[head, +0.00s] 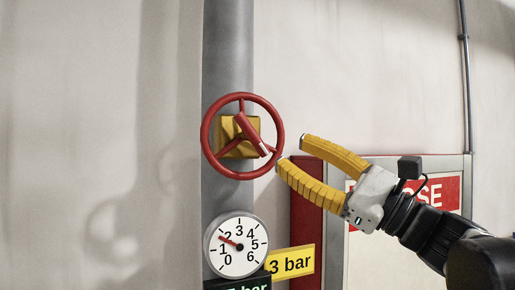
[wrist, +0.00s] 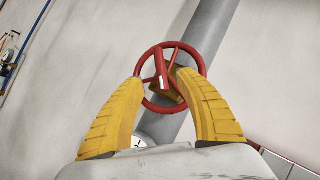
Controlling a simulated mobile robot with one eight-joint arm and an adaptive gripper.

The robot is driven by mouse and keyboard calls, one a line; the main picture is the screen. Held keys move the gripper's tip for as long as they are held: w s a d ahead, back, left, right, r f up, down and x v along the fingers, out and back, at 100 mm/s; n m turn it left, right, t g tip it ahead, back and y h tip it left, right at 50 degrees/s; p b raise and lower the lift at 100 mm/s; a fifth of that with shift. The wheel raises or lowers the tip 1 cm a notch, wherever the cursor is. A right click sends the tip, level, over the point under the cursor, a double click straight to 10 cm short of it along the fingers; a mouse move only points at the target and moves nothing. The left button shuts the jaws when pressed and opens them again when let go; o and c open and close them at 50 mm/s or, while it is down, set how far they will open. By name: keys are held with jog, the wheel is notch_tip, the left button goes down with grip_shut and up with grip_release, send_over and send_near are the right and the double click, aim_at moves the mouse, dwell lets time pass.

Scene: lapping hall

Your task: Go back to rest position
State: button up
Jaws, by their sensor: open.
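My gripper (head: 291,150) has two yellow ribbed fingers and is open and empty. In the head view it is just right of a red handwheel (head: 206,150) on a grey vertical pipe (head: 228,50). In the wrist view the handwheel (wrist: 148,60) shows beyond and between my fingertips (wrist: 158,76). A small gap seems to part the fingers from the wheel rim; contact cannot be told for sure. A red handle with a pale end sits across the wheel, in front of a yellow block (head: 240,150).
A round gauge (head: 237,262) below the wheel has its red needle between 1 and 2. A red and grey cabinet with a red sign (head: 442,192) stands behind my arm. The wall at left is clear.

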jog(key=shift+f, duration=0.1)
dwell(0.3)
jog(key=s+a+f+n+g+h+b, duration=0.25)
jog(key=f+b, duration=0.35)
jog(key=f, duration=1)
jog(key=s+a+f+n+g+h+b, duration=0.1)
jog(key=f+n+g+h+b, duration=0.35)
jog(key=f, duration=1.05)
jog(key=s+a+f+n+t+h+b, duration=0.15)
jog(key=f+b, duration=0.55)
jog(key=f, duration=0.9)
jog(key=s+d+f+n+h+b, duration=0.2)
jog(key=d+f+n+h+b, duration=0.1)
jog(key=f, duration=0.8)
jog(key=s+d+f+n+g+h+b, duration=0.1)
jog(key=d+f+b, duration=0.4)
jog(key=f, duration=0.6)
jog(key=s+d+f+n+h+b, duration=0.3)
jog(key=d+f+n+h+b, duration=0.2)
jog(key=f, duration=0.6)
jog(key=shift+f+g+h+b, duration=0.35)
jog(key=shift+h+b, duration=0.1)
jog(key=shift+b, duration=0.65)
jog(key=shift+s+r, duration=0.1)
